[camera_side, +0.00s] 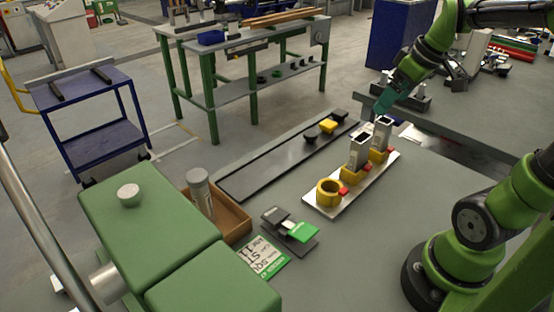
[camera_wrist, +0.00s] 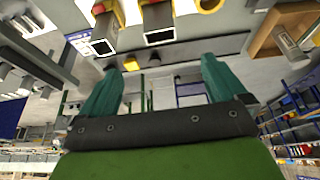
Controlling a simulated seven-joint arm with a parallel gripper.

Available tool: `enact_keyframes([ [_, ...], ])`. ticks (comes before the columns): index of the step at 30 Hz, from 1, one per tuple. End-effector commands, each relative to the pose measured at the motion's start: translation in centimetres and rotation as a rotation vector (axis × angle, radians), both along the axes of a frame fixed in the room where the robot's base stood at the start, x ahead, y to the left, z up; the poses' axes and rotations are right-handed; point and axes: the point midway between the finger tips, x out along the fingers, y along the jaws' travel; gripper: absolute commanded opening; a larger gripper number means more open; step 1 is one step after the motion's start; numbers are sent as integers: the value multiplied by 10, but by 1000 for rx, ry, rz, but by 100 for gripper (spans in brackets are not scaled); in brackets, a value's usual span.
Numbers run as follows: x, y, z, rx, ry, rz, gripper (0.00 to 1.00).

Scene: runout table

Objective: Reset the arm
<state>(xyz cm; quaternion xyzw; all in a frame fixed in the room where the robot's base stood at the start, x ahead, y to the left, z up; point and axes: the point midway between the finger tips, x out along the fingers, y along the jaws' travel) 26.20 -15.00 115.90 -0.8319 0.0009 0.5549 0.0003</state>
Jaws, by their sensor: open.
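My gripper (camera_side: 384,103) is at the upper right in the side view, tilted, just above and behind the farther of two square metal tubes (camera_side: 382,133). In the wrist view its teal fingers (camera_wrist: 158,78) are spread wide with nothing between them. The nearer tube (camera_side: 359,151) stands upright in a yellow holder. Both tubes also show in the wrist view, one at top left (camera_wrist: 104,32) and one at top middle (camera_wrist: 158,20), beyond the fingertips. My arm reaches in from the upper right.
A metal plate (camera_side: 325,208) carries the yellow holders, red clamps and an empty yellow ring (camera_side: 328,190). A dark rail (camera_side: 262,172) with black and yellow blocks (camera_side: 327,126) lies alongside. A green machine (camera_side: 150,210), a wooden box (camera_side: 233,222) and a green card (camera_side: 263,257) are at front left.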

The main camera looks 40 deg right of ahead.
Motion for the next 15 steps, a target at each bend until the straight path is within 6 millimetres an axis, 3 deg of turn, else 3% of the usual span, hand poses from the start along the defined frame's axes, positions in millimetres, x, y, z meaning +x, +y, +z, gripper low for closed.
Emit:
enact_keyframes([
  [5, 1, 0, -3, 43, -5, -117, 98],
  [7, 1, 9, -7, 86, -18, -218, 98],
  [11, 2, 58, -9, 184, -80, -357, 98],
  [15, -7, 127, -9, 297, -149, -407, 98],
])
